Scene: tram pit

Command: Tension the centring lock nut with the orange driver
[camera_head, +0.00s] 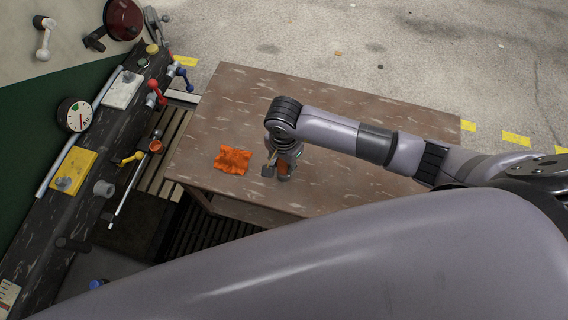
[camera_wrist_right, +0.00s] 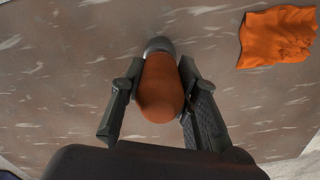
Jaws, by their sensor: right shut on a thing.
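The orange driver (camera_wrist_right: 160,90) is between the two fingers of my right gripper (camera_wrist_right: 160,92) in the right wrist view, its rounded orange body towards the camera and a grey end beyond it. In the head view my right gripper (camera_head: 276,172) is low over the brown table, shut on the driver (camera_head: 283,168), which is mostly hidden by the hand. I cannot tell whether the driver touches the table. The centring lock nut cannot be made out with certainty among the parts on the machine at the left. My left gripper is not in view.
An orange cloth (camera_head: 232,160) lies on the brown table (camera_head: 335,105), left of my right gripper. The machine side (camera_head: 75,200) at the left carries a gauge (camera_head: 75,115), a yellow block (camera_head: 72,171), and red and blue knobs. A slatted platform (camera_head: 160,150) lies between machine and table.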

